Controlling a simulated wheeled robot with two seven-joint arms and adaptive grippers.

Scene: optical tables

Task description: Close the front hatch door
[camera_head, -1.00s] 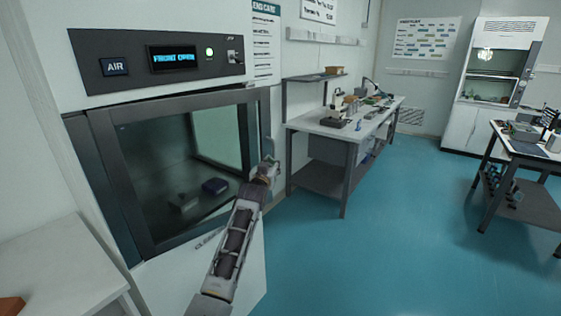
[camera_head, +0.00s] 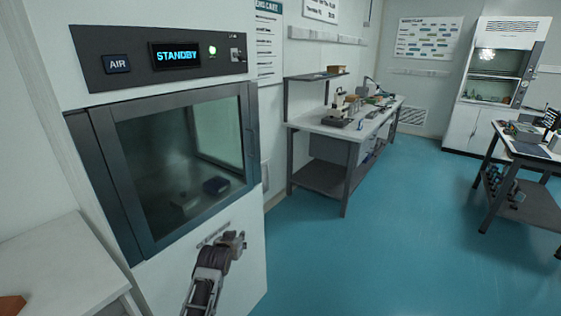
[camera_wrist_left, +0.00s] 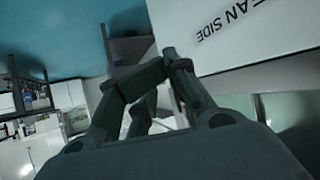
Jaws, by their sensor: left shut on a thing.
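The front hatch door (camera_head: 180,155), a dark frame around a glass pane, lies flat against the white cabinet front and looks shut. The cabinet's display (camera_head: 176,55) reads STANDBY beside a green light. My left gripper (camera_head: 237,238) is below the door's bottom frame, in front of the white lower panel (camera_head: 170,280). In the left wrist view its fingers (camera_wrist_left: 176,58) come together at the tips near the panel's edge. What they hold cannot be made out. My right gripper is out of view.
A white side table (camera_head: 50,265) stands close at the left. A workbench (camera_head: 320,127) with tools is along the wall beyond the cabinet, and another bench (camera_head: 530,153) is at the right. The blue floor (camera_head: 390,220) between them is clear.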

